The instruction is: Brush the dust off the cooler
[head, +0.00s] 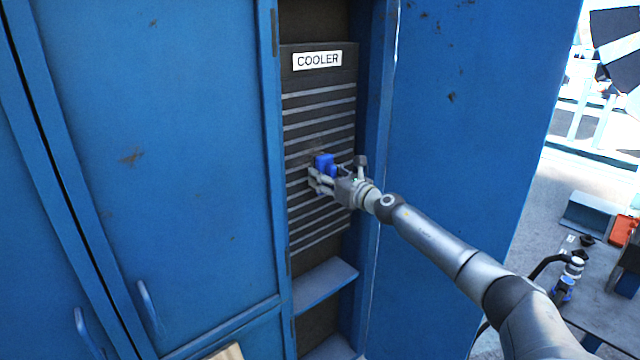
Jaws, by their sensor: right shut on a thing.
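The cooler (320,110) is a dark panel with light horizontal slats inside a tall opening of the blue cabinet. A white label reading "COOLER" (317,60) is at its top. My right gripper (322,177) is in front of the middle of the slats, shut on a small blue object (324,163), which looks like the brush. The blue object is at or very close to the slats; I cannot tell if it touches them. A faint brownish patch shows just above it, perhaps dust. My left gripper is not in view.
An open blue door (470,120) stands right of the opening, behind my right arm. A blue shelf (322,285) juts out below the cooler. Closed blue doors (150,150) with handles are at left. A grey table (600,300) with several items is at far right.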

